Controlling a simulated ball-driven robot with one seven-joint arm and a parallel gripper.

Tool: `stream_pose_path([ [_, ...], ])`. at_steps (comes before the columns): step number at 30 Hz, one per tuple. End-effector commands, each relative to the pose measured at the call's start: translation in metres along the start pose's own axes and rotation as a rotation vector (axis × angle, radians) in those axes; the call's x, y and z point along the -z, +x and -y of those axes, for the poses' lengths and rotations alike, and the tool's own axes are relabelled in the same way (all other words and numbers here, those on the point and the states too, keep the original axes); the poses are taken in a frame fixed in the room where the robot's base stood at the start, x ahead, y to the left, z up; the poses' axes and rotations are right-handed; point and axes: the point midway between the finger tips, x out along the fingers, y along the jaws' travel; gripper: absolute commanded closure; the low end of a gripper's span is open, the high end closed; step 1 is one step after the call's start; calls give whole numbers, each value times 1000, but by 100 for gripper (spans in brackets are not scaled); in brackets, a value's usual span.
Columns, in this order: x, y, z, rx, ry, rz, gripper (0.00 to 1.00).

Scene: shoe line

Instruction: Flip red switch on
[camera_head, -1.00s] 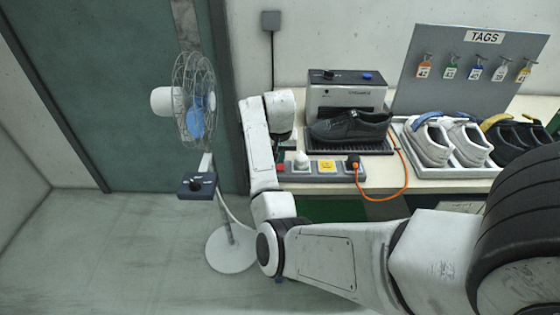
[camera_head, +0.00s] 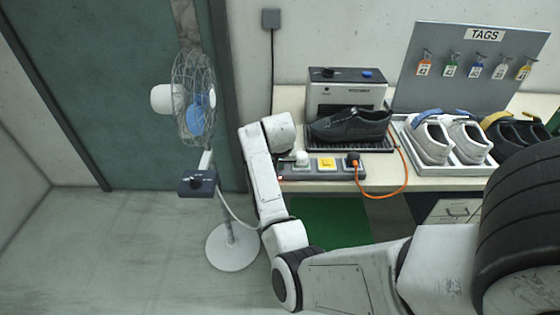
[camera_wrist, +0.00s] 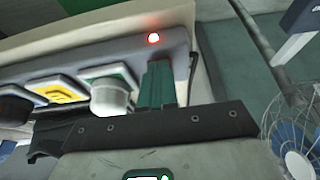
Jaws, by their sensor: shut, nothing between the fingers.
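The grey power strip (camera_head: 343,174) lies along the front left edge of the bench. It also shows in the wrist view (camera_wrist: 178,45), where a small round red light (camera_wrist: 153,37) glows near its end. My gripper (camera_wrist: 158,66) is shut and empty, its green fingers reaching onto the strip end beside that light. The red switch itself is not clearly visible; my fingers and arm cover that end. I cannot tell whether the fingertips touch it. A white plug (camera_wrist: 110,96) sits just left of the fingers. In the head view my arm hides the gripper.
A yellow label (camera_head: 326,164) and an orange-corded plug (camera_head: 352,160) are on the strip. A black shoe (camera_head: 350,125) stands before a grey machine (camera_head: 345,94). A standing fan (camera_head: 195,100) is left of the bench. White shoes (camera_head: 432,143) sit in a tray at right.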

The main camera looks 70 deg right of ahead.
Motion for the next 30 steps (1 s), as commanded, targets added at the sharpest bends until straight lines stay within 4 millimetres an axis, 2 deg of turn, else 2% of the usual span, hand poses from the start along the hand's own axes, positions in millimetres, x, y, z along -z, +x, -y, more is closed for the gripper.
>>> stream_pose_path([
  [1, -6, 6, -2, -3, -5, -23, 100],
  [5, -8, 5, -2, 0, -4, -65, 100],
  [17, -15, 11, -3, -1, -1, -52, 100],
  [30, -1, 10, -3, 0, 1, -55, 100],
])
